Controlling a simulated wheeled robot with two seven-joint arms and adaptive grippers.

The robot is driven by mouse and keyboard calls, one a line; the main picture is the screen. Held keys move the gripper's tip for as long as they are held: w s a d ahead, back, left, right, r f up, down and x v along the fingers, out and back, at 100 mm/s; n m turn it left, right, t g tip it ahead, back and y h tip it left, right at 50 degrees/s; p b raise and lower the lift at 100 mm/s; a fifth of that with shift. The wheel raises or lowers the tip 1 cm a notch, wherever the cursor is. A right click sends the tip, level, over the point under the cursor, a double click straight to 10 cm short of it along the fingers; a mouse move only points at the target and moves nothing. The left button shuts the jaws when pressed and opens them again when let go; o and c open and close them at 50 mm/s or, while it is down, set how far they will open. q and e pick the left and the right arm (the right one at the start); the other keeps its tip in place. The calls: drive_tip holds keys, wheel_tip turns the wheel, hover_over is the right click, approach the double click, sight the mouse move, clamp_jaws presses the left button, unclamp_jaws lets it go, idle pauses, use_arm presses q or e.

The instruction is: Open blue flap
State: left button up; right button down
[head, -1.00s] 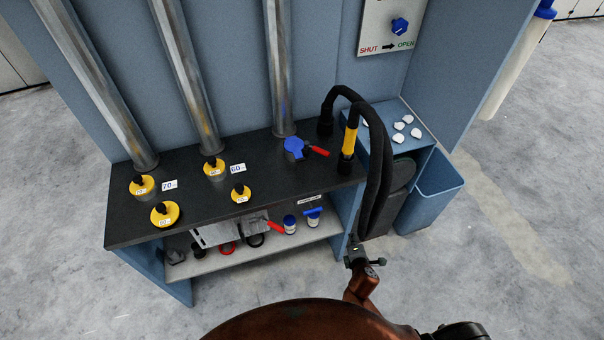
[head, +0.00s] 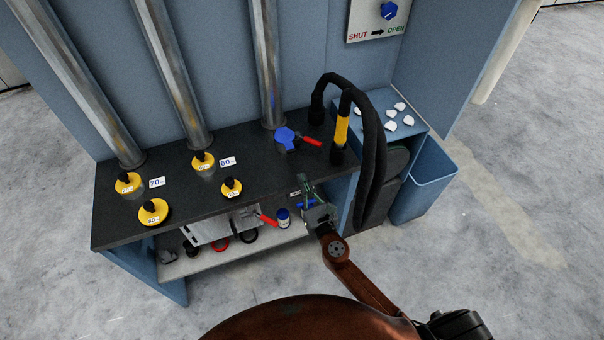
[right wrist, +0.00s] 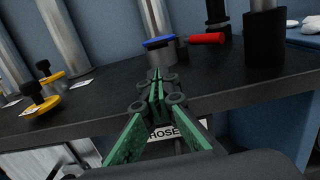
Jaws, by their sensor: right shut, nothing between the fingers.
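The blue flap (head: 285,137) caps the short metal pipe stub on the dark bench top, below the third tall pipe. A red handle (head: 312,142) sticks out to its right. The right wrist view shows the blue flap (right wrist: 158,42) edge-on and lying flat on the stub, with the red handle (right wrist: 207,38) beside it. My right gripper (head: 302,182) is at the bench's front edge, in front of the flap and apart from it. Its green fingers (right wrist: 155,78) are shut and empty, pointing toward the stub. My left gripper is not in view.
Several yellow discs with black knobs (head: 153,211) stand on the left of the bench. A black hose with a yellow band (head: 342,130) rises right of the flap. A shelf (head: 200,262) with small items lies below. A blue bin (head: 425,180) stands at right.

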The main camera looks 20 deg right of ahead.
sight(295, 167)
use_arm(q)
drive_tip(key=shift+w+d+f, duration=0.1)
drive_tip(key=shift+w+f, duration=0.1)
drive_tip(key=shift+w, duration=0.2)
use_arm(e)
drive_tip(key=w, duration=0.8)
drive_tip(key=shift+w+a+r, duration=0.1)
drive_tip(key=shift+w+r, duration=0.15)
drive_tip(key=shift+w, duration=0.05)
